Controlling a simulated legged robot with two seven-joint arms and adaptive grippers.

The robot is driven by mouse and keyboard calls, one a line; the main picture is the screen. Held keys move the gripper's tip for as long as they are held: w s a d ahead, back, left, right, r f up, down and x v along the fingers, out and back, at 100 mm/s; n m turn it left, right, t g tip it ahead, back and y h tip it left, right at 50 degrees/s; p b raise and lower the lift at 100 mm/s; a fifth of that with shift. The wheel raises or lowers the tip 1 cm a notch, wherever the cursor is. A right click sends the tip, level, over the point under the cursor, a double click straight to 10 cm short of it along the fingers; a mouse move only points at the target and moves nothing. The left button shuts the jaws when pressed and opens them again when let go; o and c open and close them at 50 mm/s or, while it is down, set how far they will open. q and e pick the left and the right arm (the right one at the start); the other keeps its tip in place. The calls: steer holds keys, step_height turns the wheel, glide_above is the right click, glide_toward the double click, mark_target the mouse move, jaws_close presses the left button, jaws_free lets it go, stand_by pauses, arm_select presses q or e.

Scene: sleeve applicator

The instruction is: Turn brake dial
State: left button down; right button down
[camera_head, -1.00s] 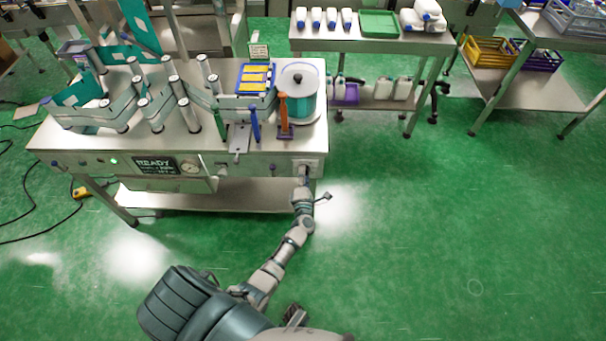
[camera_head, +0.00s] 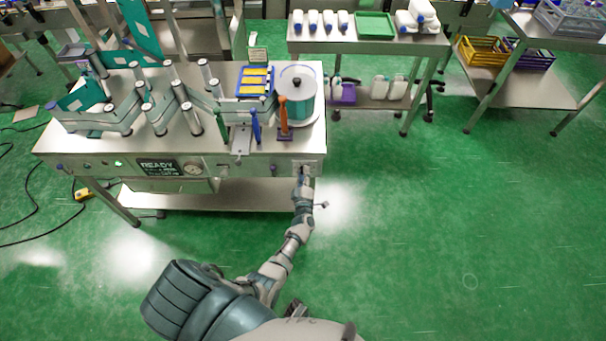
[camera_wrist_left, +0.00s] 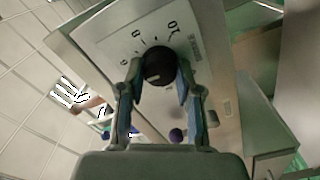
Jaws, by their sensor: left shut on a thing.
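The brake dial is a black round knob (camera_wrist_left: 158,66) on a pale numbered plate (camera_wrist_left: 120,38), seen in the left wrist view. My left gripper (camera_wrist_left: 157,84) has one finger on each side of the knob and is shut on it. In the head view my left gripper (camera_head: 304,172) is at the front right corner of the sleeve applicator table (camera_head: 225,165), where it hides most of the dial. My right gripper does not show clearly in either view.
The table carries a teal roll (camera_head: 298,95), an orange lever (camera_head: 284,117), a blue lever (camera_head: 255,126) and several metal rollers. A READY display (camera_head: 158,167) is on its front. A steel cart (camera_head: 370,45) with bottles stands behind. The green floor at right is clear.

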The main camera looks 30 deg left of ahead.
arm_select(q)
steer(key=shift+s+d+f+m, duration=0.15)
steer(key=shift+d+f+m, duration=0.2)
steer(key=shift+m, duration=0.25)
steer(key=shift+f, duration=0.1)
steer(key=c, duration=0.8)
jaws_free()
steer(key=shift+a, duration=0.1)
steer(key=shift+o, duration=0.2)
steer(key=shift+r, duration=0.25)
steer(key=v, duration=1.1)
steer(key=shift+s+d, duration=0.2)
steer(key=shift+s, duration=0.1)
steer(key=shift+f, duration=0.1)
